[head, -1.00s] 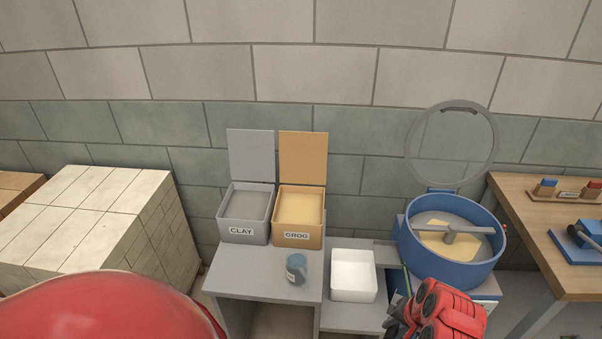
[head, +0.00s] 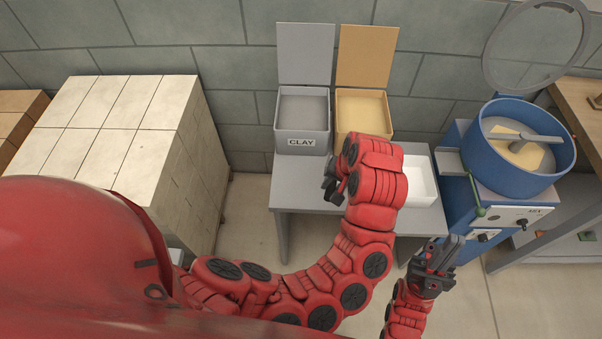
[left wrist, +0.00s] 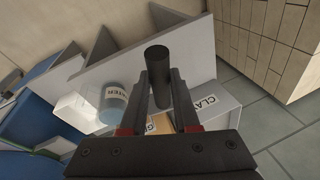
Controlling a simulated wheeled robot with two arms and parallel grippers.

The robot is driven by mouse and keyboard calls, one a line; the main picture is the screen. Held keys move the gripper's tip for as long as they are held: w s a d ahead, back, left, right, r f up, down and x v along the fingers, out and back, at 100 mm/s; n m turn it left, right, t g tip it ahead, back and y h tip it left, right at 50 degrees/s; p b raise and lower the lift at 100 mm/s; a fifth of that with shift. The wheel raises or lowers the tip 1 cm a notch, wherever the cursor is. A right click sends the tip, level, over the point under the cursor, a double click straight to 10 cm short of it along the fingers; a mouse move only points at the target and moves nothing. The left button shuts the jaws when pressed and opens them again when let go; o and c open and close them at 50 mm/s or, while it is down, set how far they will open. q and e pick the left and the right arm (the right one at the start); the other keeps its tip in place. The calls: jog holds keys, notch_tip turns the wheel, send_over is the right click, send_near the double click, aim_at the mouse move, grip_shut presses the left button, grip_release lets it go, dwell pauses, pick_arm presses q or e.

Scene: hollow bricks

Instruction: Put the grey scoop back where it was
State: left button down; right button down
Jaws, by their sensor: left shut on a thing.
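The left wrist view shows a dark grey cylinder (left wrist: 156,66), like the handle of the grey scoop, between the fingers of my left gripper (left wrist: 160,88). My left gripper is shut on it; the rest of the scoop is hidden. In the head view my left gripper (head: 336,184) is over the grey table, in front of the bins, and the scoop cannot be made out. The grey clay bin (head: 302,142) and the tan grog bin (head: 350,122) stand open with their lids up. My right gripper (head: 440,258) is empty, low in front of the blue mixer.
A white tray (head: 421,185) is on the table (head: 290,190), right of my left gripper. The blue mixer (head: 480,165) stands further right. A blue-grey water cup (left wrist: 114,104) shows beside the tray in the left wrist view. A block stack (head: 190,150) is at left.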

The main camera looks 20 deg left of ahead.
pick_arm(q)
jog(key=w+a+f+m+t+b, duration=0.15)
jog(key=a+f+m, duration=0.25)
jog(key=a+f, duration=0.6)
jog(key=s+d+m+t+h+b, duration=0.2)
jog(key=s+d+m+h, duration=0.25)
jog(key=s+m, duration=0.25)
jog(key=w+a+p, duration=0.1)
jog(key=w+a, duration=0.2)
jog(key=a, duration=0.1)
jog(key=w+a+p, duration=0.1)
jog(key=w+a, duration=0.2)
jog(key=a, duration=0.1)
jog(key=w+a+f, duration=0.1)
jog(key=w+a, duration=0.2)
jog(key=a, duration=0.1)
jog(key=shift+w+a+p, duration=0.15)
jog(key=shift+p, duration=0.25)
jog(key=shift+f+p, duration=0.3)
jog(key=shift+f, duration=0.05)
notch_tip(320, 180, down, 2)
jog(key=shift+f+p, duration=0.1)
jog(key=shift+p, duration=0.4)
jog(key=shift+f, duration=0.3)
